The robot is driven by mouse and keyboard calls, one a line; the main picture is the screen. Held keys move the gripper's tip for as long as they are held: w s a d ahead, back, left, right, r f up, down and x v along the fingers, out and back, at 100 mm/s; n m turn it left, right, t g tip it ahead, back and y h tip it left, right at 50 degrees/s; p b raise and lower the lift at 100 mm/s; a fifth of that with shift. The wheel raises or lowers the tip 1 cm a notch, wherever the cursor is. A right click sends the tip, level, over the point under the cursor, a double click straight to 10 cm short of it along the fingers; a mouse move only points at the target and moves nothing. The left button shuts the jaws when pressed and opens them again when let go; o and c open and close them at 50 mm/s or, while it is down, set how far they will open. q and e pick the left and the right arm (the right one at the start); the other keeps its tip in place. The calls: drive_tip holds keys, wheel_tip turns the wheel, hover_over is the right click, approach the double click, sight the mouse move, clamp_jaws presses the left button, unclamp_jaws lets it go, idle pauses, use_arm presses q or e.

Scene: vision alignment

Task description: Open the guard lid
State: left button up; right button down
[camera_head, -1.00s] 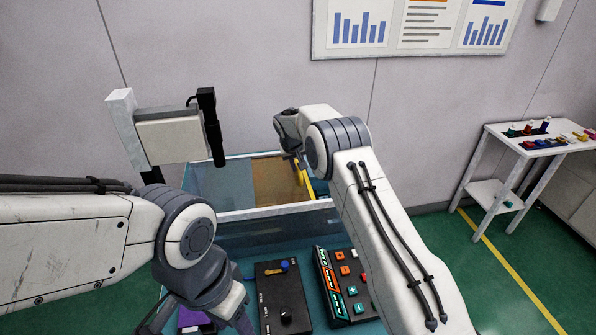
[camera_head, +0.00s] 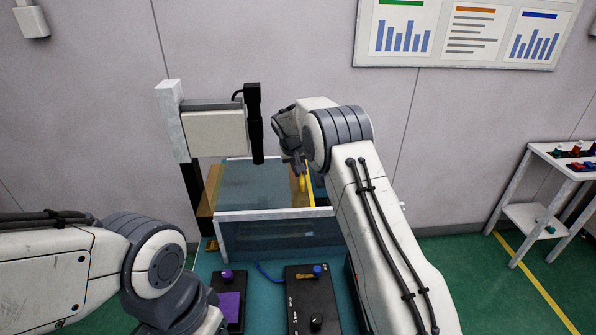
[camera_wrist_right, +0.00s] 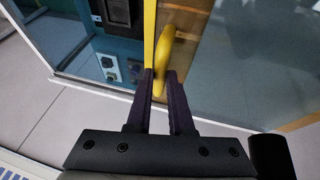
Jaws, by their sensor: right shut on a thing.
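The guard is a clear-walled box with a pale front rim (camera_head: 270,214) in the head view. A tinted see-through panel (camera_head: 250,185) covers much of its top. A yellow handle (camera_head: 302,184) stands near its right side, beside a yellow edge strip. My right gripper (camera_head: 298,165) reaches down to the handle. In the right wrist view, the dark fingers (camera_wrist_right: 164,88) are shut on the yellow handle (camera_wrist_right: 165,52), next to the yellow strip and clear panes. My left arm is at the lower left, its fingertips below the frame.
A camera-like unit on a bracket (camera_head: 215,133) stands over the guard's left side. A black control box with knobs (camera_head: 312,300) and a purple-topped box (camera_head: 229,305) sit in front. A white side table (camera_head: 560,160) stands at the right.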

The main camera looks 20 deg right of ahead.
drive_tip(key=c, duration=0.8)
unclamp_jaws()
drive_tip(key=shift+s+a+r, duration=0.1)
drive_tip(key=shift+s+r, duration=0.05)
drive_tip(key=shift+r, duration=0.3)
drive_tip(key=b+v, duration=0.3)
drive_tip(key=v, duration=0.6)
drive_tip(key=shift+r, duration=0.2)
drive_tip(key=shift+s+a, duration=0.1)
drive_tip(key=shift+s, duration=0.05)
